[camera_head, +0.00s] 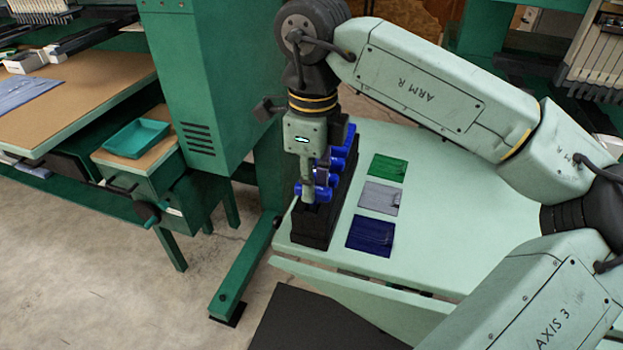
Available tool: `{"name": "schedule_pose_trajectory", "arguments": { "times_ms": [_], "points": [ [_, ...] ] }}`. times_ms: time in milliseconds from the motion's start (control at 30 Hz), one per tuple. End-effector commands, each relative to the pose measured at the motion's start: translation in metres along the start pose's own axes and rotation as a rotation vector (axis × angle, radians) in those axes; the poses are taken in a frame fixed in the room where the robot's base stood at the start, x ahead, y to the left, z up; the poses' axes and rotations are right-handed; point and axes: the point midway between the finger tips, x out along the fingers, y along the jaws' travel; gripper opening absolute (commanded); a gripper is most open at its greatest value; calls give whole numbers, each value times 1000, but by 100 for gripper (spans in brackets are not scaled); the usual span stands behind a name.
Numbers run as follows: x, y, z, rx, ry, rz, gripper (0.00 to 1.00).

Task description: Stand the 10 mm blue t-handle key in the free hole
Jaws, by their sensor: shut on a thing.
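A black rack (313,228) stands on the left edge of the pale green table. Several blue t-handle keys stand in it in a row, with blue handles showing behind my gripper, one at the far end (349,134). My gripper (308,192) points down over the near end of the rack. It is shut on a blue t-handle key (323,194), whose handle shows on both sides of the finger. The shaft of this key and the hole under it are hidden, so I cannot tell how deep it sits. Size marks are not readable.
Green (389,167), grey (379,197) and dark blue (370,236) cloth swatches lie right of the rack on the table (445,215). A green machine column (215,90) rises to the left. A teal tray (137,138) sits on a side cabinet. My arm spans the right side.

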Motion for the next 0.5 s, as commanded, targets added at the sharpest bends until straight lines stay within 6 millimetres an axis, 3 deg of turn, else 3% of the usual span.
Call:
{"name": "schedule_pose_trajectory", "arguments": {
  "times_ms": [367, 400, 500],
  "points": [
    [6, 0, 0, 0, 0, 0, 0],
    [6, 0, 0, 0, 0, 0, 18],
    [6, 0, 0, 0, 0, 0, 25]
  ]
}}
